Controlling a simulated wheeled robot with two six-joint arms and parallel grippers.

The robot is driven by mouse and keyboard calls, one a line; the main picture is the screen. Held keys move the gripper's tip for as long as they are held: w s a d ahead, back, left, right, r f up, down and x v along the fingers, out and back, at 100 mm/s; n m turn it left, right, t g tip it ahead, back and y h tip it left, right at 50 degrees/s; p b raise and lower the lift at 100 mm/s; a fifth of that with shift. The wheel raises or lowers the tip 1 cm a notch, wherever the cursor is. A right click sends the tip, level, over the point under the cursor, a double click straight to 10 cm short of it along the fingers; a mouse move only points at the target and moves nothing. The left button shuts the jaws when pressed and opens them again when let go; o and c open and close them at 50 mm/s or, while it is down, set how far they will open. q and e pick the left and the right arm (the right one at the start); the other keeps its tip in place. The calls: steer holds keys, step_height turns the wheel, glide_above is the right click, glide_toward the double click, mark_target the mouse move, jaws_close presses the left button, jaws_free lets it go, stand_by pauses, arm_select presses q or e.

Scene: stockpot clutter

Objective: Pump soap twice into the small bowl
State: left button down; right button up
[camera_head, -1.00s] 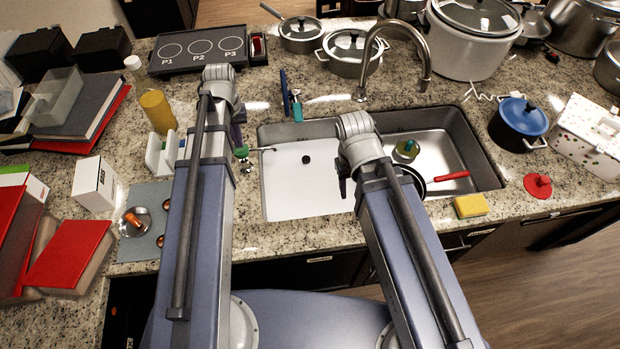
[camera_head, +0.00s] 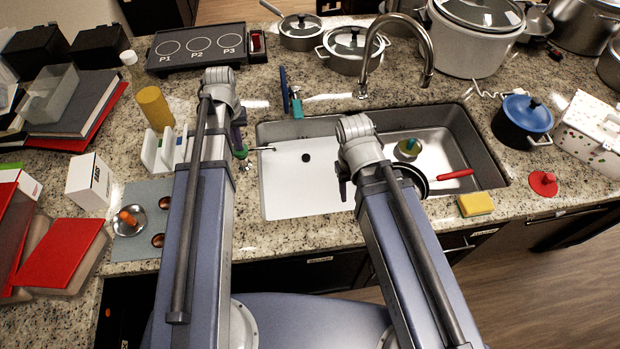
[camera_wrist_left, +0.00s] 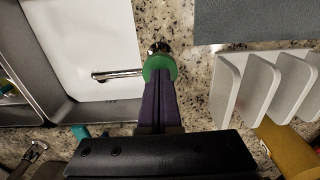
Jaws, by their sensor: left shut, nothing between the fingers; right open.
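A soap pump with a green round top (camera_head: 241,153) stands at the left rim of the sink. Its thin metal spout (camera_head: 262,149) points right over the basin; the spout also shows in the left wrist view (camera_wrist_left: 118,75). My left gripper (camera_wrist_left: 158,82) is shut and empty. Its purple fingers point at the green top and overlap it; I cannot tell whether they press it. A small metal bowl (camera_head: 137,228) with an orange-handled thing in it sits on a grey mat at the left. My right gripper (camera_head: 343,186) is open over the sink, mostly hidden behind my arm.
The sink (camera_head: 285,190) holds a red-handled pan (camera_head: 440,182) and a round green-topped thing (camera_head: 408,149). A white rack (camera_head: 158,151) and a yellow cylinder (camera_head: 155,107) stand left of the pump. A yellow sponge (camera_head: 476,204) lies at the sink's front right.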

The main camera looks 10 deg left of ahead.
arm_select(q)
steer(key=shift+f, duration=0.4)
steer(key=shift+r, duration=0.1)
steer(key=shift+r+p, duration=1.7)
steer(key=shift+r, duration=0.1)
steer(key=shift+r, duration=0.1)
step_height(320, 180, up, 6)
steer(key=p, duration=0.6)
